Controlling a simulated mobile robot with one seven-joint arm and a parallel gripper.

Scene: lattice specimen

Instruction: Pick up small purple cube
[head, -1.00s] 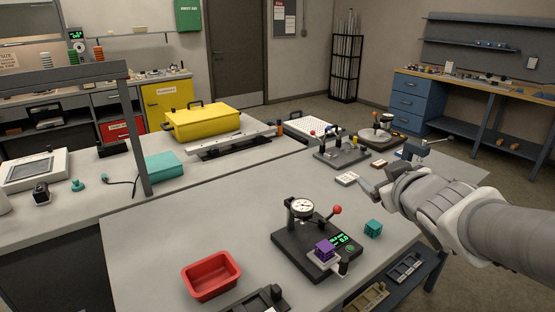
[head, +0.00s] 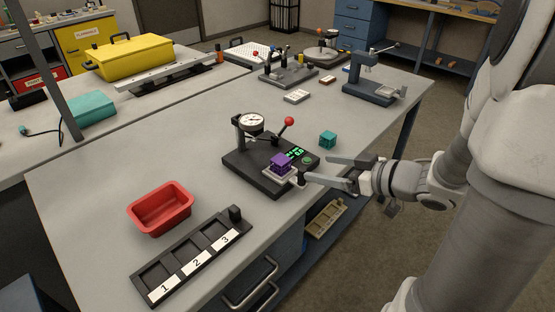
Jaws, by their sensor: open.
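The small purple cube (head: 281,164) sits on the small light platform of a black gauge device (head: 257,167) on the grey table. The device has a round dial, a red-knobbed lever and a green lit display. My gripper (head: 316,170) comes in from the right, at the table's front edge. Its two fingers are spread and point left toward the cube. The fingertips are just right of the platform, with nothing held between them. I cannot tell whether a fingertip touches the platform.
A teal cube (head: 327,139) stands on the table behind my gripper. A red bin (head: 160,208) and a black tray numbered 1, 2, 3 (head: 152,273) are at the left front. A blue-grey press (head: 372,88) stands at the back right. The table's middle left is clear.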

